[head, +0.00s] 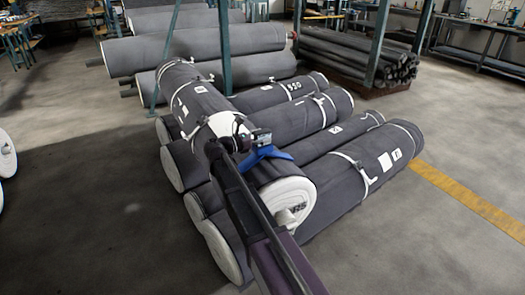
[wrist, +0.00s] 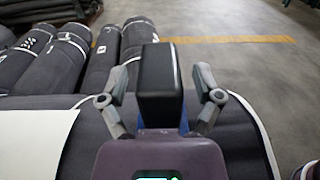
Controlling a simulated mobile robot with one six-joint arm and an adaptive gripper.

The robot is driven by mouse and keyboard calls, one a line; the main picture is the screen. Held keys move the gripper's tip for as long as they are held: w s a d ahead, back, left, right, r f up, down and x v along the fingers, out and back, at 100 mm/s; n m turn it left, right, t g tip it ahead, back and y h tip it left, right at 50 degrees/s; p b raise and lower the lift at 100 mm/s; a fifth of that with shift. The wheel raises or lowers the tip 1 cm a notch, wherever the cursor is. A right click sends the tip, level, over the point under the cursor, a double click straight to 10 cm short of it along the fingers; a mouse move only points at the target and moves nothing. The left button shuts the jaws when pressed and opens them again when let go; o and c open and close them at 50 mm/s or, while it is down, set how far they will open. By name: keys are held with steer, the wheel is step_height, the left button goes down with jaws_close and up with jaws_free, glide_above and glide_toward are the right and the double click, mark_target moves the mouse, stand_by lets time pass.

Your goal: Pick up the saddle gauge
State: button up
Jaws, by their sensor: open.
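The saddle gauge, with a dark box-shaped body and a blue base (head: 266,155), sits on top of a grey roll (head: 275,172) in the head view. In the wrist view its black body (wrist: 160,85) stands in the centre, with a little blue showing low behind my gripper. My gripper (head: 247,141) is at the gauge, coming from the front left. In the wrist view my gripper (wrist: 159,78) is open, one finger on each side of the black body, with small gaps visible. The lower part of the gauge is hidden by my gripper there.
Several strapped grey rolls (head: 300,122) lie stacked around the gauge. A white sheet (wrist: 32,150) lies at the left in the wrist view. Green posts (head: 224,55) and more rolls (head: 200,45) stand behind. Floor is clear at the right, with a yellow line (head: 470,203).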

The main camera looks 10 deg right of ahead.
steer(key=shift+c, duration=0.2)
jaws_close()
steer(key=shift+r, duration=0.1)
step_height(320, 180, up, 3)
steer(key=p, duration=0.2)
steer(key=shift+f+p, duration=0.2)
steer(key=shift+p, duration=0.2)
steer(key=s+r+p, duration=0.2)
steer(key=s, duration=1.4)
steer(key=shift+r, duration=0.1)
